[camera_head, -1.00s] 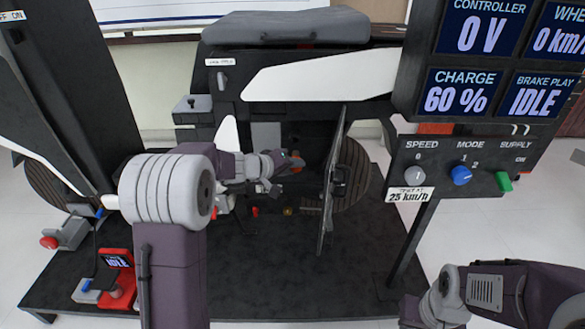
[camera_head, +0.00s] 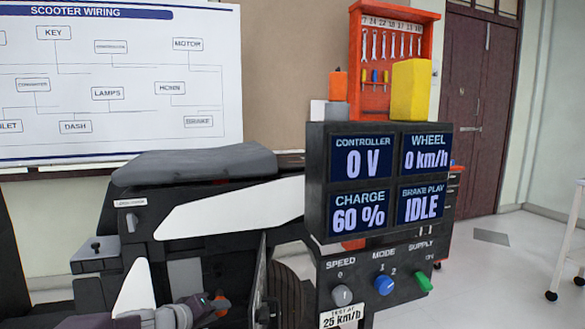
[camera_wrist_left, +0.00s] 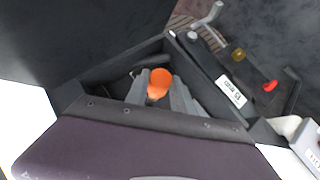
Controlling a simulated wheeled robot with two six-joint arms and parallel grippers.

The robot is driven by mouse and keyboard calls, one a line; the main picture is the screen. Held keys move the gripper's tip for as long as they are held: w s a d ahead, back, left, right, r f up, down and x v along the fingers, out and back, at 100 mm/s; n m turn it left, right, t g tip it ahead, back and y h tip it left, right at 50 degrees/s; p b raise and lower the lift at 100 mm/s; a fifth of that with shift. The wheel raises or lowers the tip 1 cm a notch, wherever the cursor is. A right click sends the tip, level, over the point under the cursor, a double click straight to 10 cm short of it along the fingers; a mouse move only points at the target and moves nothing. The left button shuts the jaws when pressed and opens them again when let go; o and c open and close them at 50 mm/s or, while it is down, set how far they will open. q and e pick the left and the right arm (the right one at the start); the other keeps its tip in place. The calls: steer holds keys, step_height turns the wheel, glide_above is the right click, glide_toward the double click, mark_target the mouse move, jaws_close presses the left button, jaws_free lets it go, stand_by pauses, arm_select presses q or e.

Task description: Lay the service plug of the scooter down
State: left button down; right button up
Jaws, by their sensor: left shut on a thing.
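The service plug, an orange piece (camera_head: 221,303), shows low in the head view against the dark flank of the scooter (camera_head: 225,215). In the left wrist view the orange plug (camera_wrist_left: 160,80) sits between the grey fingers of my left gripper (camera_wrist_left: 158,92), which is shut on it. They are over or in a dark open bay (camera_wrist_left: 115,75) of the scooter; whether the plug touches the bay cannot be told. My right gripper is out of view.
The display box (camera_head: 345,180) reads controller 0 V, charge 60 %. Below it is a panel with speed, mode and supply knobs (camera_head: 384,286). An open dark panel (camera_head: 258,285) stands right of my left gripper. A labelled bar (camera_wrist_left: 232,92) lies beside the bay.

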arm_select(q)
steer(key=s+a+f+n+y+p, duration=0.15)
steer(key=s+a+f+p, duration=0.25)
steer(key=s+a+f, duration=0.65)
steer(key=s+d+f+m+g+h+p, duration=0.1)
steer(key=s+d+m+g+h, duration=0.1)
steer(key=s+d+m+h, duration=0.5)
steer(key=s+d+r+g+p, duration=0.1)
steer(key=r+p, duration=1.6)
steer(key=p, duration=0.2)
steer(key=s+d+r+p, duration=0.1)
steer(key=s+r+p, duration=0.1)
steer(key=r+p, duration=1.5)
steer(key=shift+s+d+g+y+p, duration=0.15)
steer(key=shift+d+g+y+p, duration=0.2)
steer(key=shift+p, duration=0.75)
steer(key=shift+a, duration=0.1)
